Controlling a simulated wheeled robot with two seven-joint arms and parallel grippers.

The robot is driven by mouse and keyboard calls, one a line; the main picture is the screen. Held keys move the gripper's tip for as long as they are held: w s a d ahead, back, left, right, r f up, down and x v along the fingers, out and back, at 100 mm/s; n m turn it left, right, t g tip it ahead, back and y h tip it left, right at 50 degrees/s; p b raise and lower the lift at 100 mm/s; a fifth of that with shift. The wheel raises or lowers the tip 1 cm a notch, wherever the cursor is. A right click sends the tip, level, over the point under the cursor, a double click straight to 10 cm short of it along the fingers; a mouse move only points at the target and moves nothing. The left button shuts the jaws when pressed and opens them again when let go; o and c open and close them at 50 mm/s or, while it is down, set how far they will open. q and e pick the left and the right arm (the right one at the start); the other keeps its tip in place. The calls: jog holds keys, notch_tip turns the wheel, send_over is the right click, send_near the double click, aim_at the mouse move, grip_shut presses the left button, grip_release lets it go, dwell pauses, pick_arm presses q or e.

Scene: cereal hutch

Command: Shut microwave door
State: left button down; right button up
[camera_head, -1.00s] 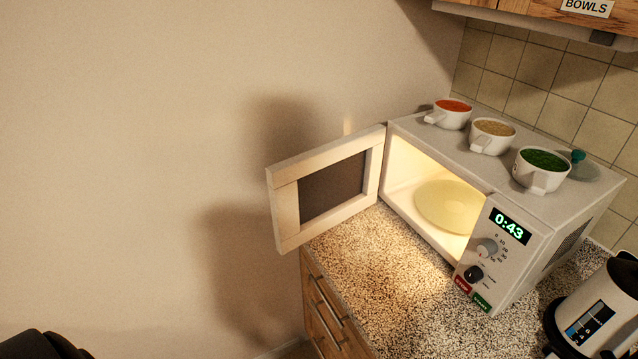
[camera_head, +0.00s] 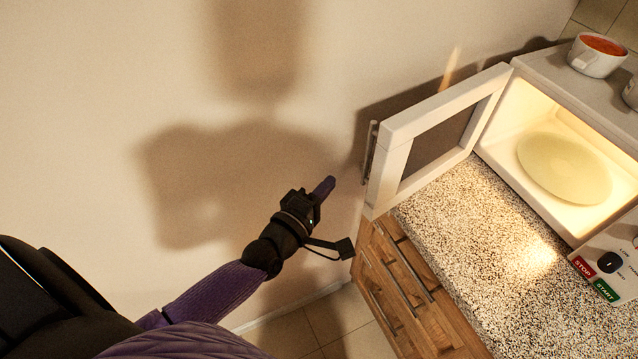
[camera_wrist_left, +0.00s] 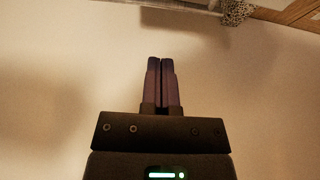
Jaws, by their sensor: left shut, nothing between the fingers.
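The white microwave (camera_head: 590,110) stands on the speckled counter, lit inside, with a pale round plate (camera_head: 563,168) in it. Its door (camera_head: 388,165) is wide open, swung out to the left, with a dark window and a handle (camera_head: 369,150) on its outer side near the wall. My left gripper (camera_head: 328,185) is left of the door's free edge, apart from it, with its fingers shut and empty. In the left wrist view the two purple fingers (camera_wrist_left: 161,80) lie together and point at the wall. My right gripper is not in view.
The counter (camera_head: 480,260) in front of the microwave is bare. Wooden drawers (camera_head: 405,275) with bar handles are below it. A white cup (camera_head: 597,55) of red contents stands on top of the microwave. A plain wall is behind my left arm.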

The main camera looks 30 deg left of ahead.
aim_at(369, 160)
pick_arm(q)
jog(key=w+d, duration=0.2)
jog(key=w, duration=0.1)
jog(key=w+d, duration=0.1)
jog(key=w, duration=0.1)
jog(key=shift+w+d, duration=0.1)
jog(key=shift+d, duration=0.3)
jog(key=shift+s+d+f+p, duration=0.1)
jog(key=shift+s+d+p, duration=0.1)
jog(key=shift+d+p, duration=0.15)
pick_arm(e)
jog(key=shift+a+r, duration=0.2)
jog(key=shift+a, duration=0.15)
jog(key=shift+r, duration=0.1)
